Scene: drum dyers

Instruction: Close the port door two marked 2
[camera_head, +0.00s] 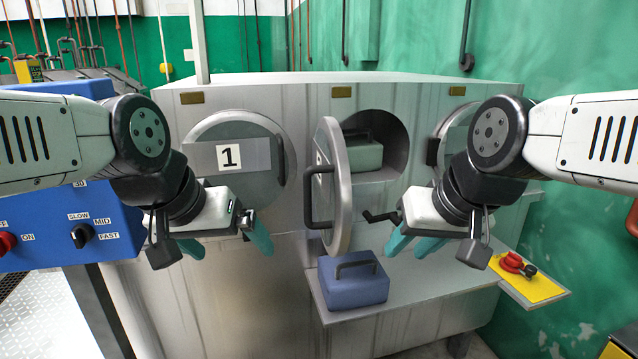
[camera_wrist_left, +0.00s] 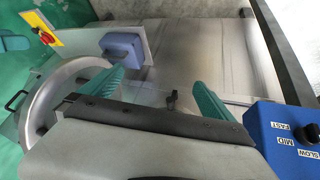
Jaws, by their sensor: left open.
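Port door two (camera_head: 340,185) is swung open, seen nearly edge-on in the head view. Its black bar handle (camera_head: 312,197) faces left, and its number label is too oblique to read clearly. The round port opening (camera_head: 394,130) behind it is exposed. My left gripper (camera_head: 227,242) is open and empty, in front of and below door 1, left of door two. Its teal fingers also show apart in the left wrist view (camera_wrist_left: 152,92). My right gripper (camera_head: 415,243) is open and empty, right of door two and apart from it.
Door 1 (camera_head: 230,157) is shut. A third port door (camera_head: 455,140) is partly hidden by my right arm. A green-grey block (camera_head: 365,156) sits in the opening. A blue handled block (camera_head: 352,285) rests on the shelf (camera_head: 430,290) below door two. A blue control panel (camera_head: 60,225) stands left.

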